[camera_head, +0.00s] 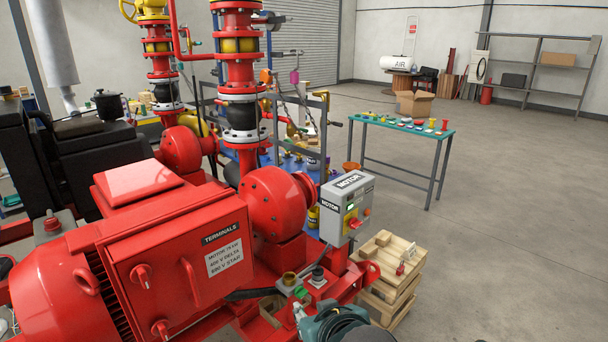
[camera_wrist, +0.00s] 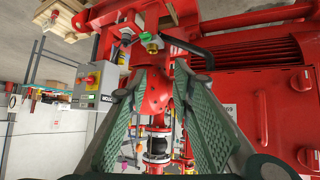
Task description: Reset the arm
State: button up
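My gripper (camera_wrist: 161,70) shows in the wrist view, with its two grey-green ribbed fingers spread apart. It is open, and nothing is held between the fingers. The red pump housing (camera_wrist: 157,92) shows in the gap behind them, apart from the fingertips as far as I can tell. In the head view a dark teal rounded part (camera_head: 335,322) of my arm comes in at the bottom edge, in front of the red skid. The fingertips are not clear there.
The red motor (camera_head: 170,255) and its terminal box fill the left. A grey motor switch box (camera_head: 346,208) stands right of the pump. A teal-topped table (camera_head: 400,124) stands behind; the floor at right is clear.

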jog(key=s+d+m+g+h, duration=0.1)
jog(key=s+d+m, duration=0.1)
jog(key=d, duration=0.8)
jog(key=s+d+r+m+g+h, duration=0.1)
jog(key=s+d, duration=0.3)
jog(key=d, duration=0.6)
jog(key=shift+s+r+m+g+h, duration=0.25)
jog(key=shift+s+m+g+h, duration=0.15)
jog(key=shift+m+h, duration=0.1)
dwell(0.3)
